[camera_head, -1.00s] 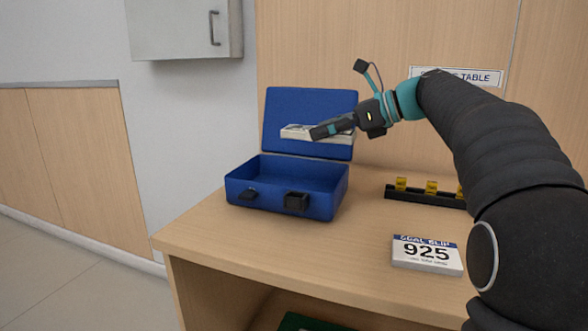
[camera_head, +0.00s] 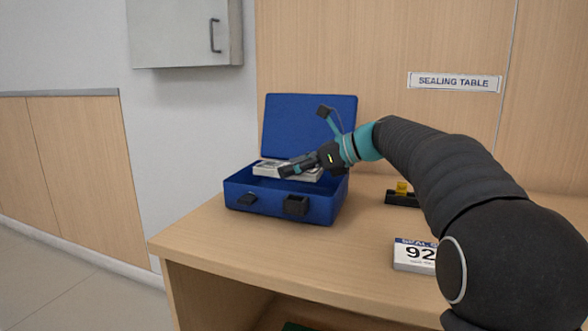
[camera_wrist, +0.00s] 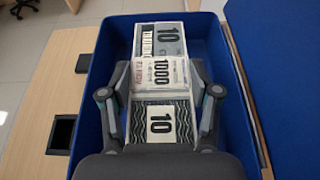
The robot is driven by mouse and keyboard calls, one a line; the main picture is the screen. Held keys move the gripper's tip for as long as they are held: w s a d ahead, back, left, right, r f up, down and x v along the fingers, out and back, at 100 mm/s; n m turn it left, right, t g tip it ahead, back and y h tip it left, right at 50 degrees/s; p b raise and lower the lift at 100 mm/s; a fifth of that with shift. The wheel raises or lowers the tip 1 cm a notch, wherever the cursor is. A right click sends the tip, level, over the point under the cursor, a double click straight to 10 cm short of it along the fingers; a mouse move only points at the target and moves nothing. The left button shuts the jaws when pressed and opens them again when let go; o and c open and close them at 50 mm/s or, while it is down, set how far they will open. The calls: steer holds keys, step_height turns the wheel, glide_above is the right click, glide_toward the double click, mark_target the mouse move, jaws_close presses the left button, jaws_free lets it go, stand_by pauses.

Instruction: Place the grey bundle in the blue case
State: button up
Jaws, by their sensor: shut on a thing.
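The blue case (camera_head: 252,208) stands on the table with its lid (camera_head: 310,125) upright at the back. My gripper (camera_head: 290,168) is over the open case and shut on the grey bundle (camera_head: 268,170), a stack of banknotes with a pale band. The bundle is at about the rim height of the case.
A slip block (camera_head: 413,255) lies on the table (camera_head: 215,245) to the right of the case. A black rack with yellow pieces (camera_head: 402,195) stands behind it, partly hidden by my arm. A sign reading SEALING TABLE (camera_head: 454,82) is on the wall.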

steer(key=shift+f, duration=0.55)
steer(key=o, duration=1.2)
steer(key=shift+r, duration=0.1)
steer(key=shift+r, duration=0.25)
steer(key=p+v, duration=0.1)
steer(key=v, duration=1.1)
steer(key=shift+s+r, duration=0.1)
steer(key=shift+r, duration=0.15)
